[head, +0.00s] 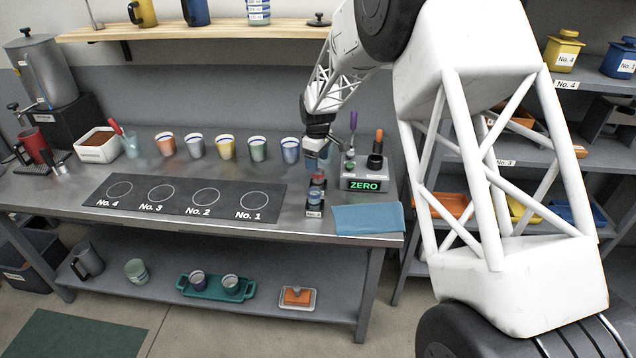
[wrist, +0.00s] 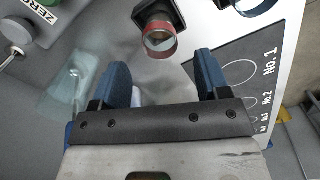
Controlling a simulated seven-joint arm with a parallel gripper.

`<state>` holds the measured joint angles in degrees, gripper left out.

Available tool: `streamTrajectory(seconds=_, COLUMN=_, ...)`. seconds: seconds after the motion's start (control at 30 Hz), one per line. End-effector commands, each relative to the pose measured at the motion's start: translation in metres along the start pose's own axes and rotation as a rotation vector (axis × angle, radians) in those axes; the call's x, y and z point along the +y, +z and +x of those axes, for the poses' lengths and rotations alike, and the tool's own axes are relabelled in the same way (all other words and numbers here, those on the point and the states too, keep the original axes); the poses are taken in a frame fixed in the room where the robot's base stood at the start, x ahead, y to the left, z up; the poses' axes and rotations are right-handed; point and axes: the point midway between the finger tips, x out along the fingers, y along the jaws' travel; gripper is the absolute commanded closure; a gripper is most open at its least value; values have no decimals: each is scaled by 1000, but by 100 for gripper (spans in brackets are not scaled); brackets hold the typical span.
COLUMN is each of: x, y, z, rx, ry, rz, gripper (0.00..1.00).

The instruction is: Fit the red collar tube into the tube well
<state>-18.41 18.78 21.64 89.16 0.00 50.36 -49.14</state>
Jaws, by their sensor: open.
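The red collar tube (wrist: 160,42) shows in the wrist view as a red ring around a clear end, with a black square block against it. In the head view its red collar (head: 318,177) is just below my gripper (head: 317,156), behind a blue-collared piece (head: 315,196) with a small label. In the wrist view my gripper (wrist: 161,70) has its two blue fingers apart and nothing between them. The red collar lies just beyond the fingertips, roughly centred on the gap. I cannot make out the tube well clearly; the black block may be part of it.
A grey scale (head: 366,178) reading ZERO stands close on the right, with upright tools. A clear glass-like piece (wrist: 80,75) lies left of the fingers. A black numbered mat (head: 180,197) is left; a row of cups stands behind it. A blue cloth (head: 368,219) lies front right.

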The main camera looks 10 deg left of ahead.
Motion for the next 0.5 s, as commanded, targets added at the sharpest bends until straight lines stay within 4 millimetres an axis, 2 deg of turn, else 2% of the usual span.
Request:
streamTrajectory(seconds=0.23, x=0, y=0, z=20, rx=-2, ry=-2, rz=0, gripper=31)
streamTrajectory(seconds=0.5, x=0, y=0, z=23, rx=-1, ry=-1, rz=1, gripper=31)
